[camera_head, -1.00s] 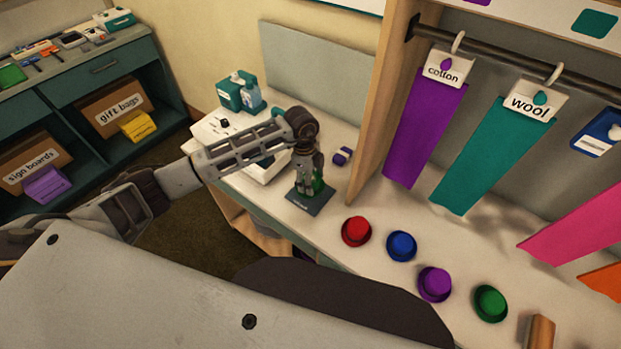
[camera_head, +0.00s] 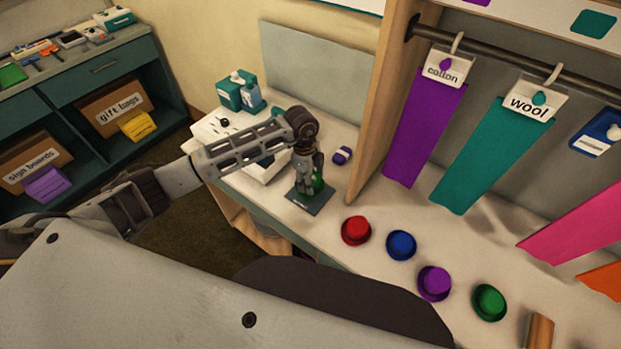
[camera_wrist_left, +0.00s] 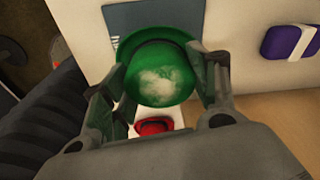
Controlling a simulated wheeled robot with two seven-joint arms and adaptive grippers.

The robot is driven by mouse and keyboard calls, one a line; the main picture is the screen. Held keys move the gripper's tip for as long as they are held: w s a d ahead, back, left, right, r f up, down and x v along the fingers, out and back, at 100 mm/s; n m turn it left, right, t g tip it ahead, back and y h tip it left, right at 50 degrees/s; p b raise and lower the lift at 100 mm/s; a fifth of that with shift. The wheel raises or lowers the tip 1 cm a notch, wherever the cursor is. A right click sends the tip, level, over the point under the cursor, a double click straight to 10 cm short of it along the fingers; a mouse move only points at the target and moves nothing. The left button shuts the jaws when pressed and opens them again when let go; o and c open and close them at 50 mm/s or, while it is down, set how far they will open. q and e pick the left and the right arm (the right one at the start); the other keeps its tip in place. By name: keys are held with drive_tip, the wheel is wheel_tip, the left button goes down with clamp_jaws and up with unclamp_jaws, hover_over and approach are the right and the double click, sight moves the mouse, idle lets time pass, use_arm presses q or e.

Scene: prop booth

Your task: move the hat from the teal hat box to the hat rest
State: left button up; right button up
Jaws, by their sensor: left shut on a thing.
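A green hat (camera_wrist_left: 165,72) sits between the fingers of my left gripper (camera_wrist_left: 160,88), which is shut on its brim from both sides. In the head view the green hat (camera_head: 317,187) is partly hidden by my left gripper (camera_head: 309,178). The hat is over or just on a slate-teal plate (camera_head: 307,204) with small pale lettering; I cannot tell if they touch. The plate also shows at the top of the left wrist view (camera_wrist_left: 127,17). A teal box (camera_head: 232,95) stands at the back of the bench. I cannot make out a hat rest. My right gripper is not in view.
Red (camera_head: 356,230), blue (camera_head: 401,245), purple (camera_head: 434,284) and another green hat (camera_head: 489,302) stand along the bench front. A small purple item (camera_head: 342,155) lies behind my gripper. A wooden upright (camera_head: 388,95) and hanging cloths (camera_head: 480,160) rise to the right.

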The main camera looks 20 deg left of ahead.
use_arm(q)
drive_tip(key=shift+f+b, duration=0.75)
drive_tip(key=shift+f, duration=0.75)
idle(1.2)
drive_tip(key=o, duration=0.9)
drive_tip(key=shift+r, duration=0.15)
drive_tip(key=shift+w+a+r, duration=0.1)
drive_tip(key=shift+a+r, duration=0.15)
drive_tip(key=shift+r, duration=1.7)
drive_tip(key=shift+s+a+r, duration=0.1)
drive_tip(key=shift+a+r, duration=0.15)
drive_tip(key=shift+r, duration=1.65)
drive_tip(key=shift+w+a+r, duration=0.1)
drive_tip(key=shift+a+r, duration=0.15)
drive_tip(key=shift+r, duration=1.7)
